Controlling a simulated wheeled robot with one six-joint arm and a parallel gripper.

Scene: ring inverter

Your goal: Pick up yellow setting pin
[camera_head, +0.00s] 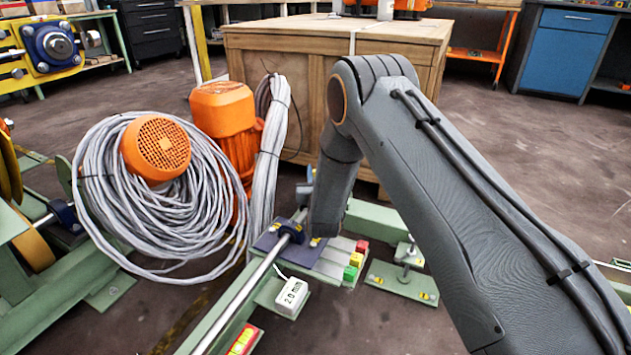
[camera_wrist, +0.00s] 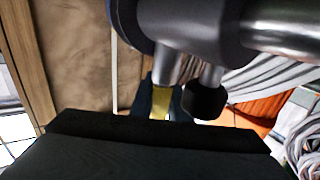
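In the wrist view a small yellow piece (camera_wrist: 160,103), likely the yellow setting pin, shows below a grey metal cylinder. Dark parts flank it on both sides; they look like the fingertips of my gripper (camera_wrist: 161,101). The black gripper body fills the bottom of this view and hides what lies below. I cannot tell whether the fingers touch the yellow piece. In the head view my arm reaches down to the dark plates (camera_head: 330,262) of the green machine frame. My gripper and the pin are not distinguishable there.
A dark knob (camera_wrist: 205,102) sits close right of the yellow piece. In the head view red, yellow and green blocks (camera_head: 357,259) are beside my arm's lower end. A metal shaft (camera_head: 243,290), a cable coil (camera_head: 110,195), an orange motor (camera_head: 225,115) and a wooden crate (camera_head: 300,55) crowd the area.

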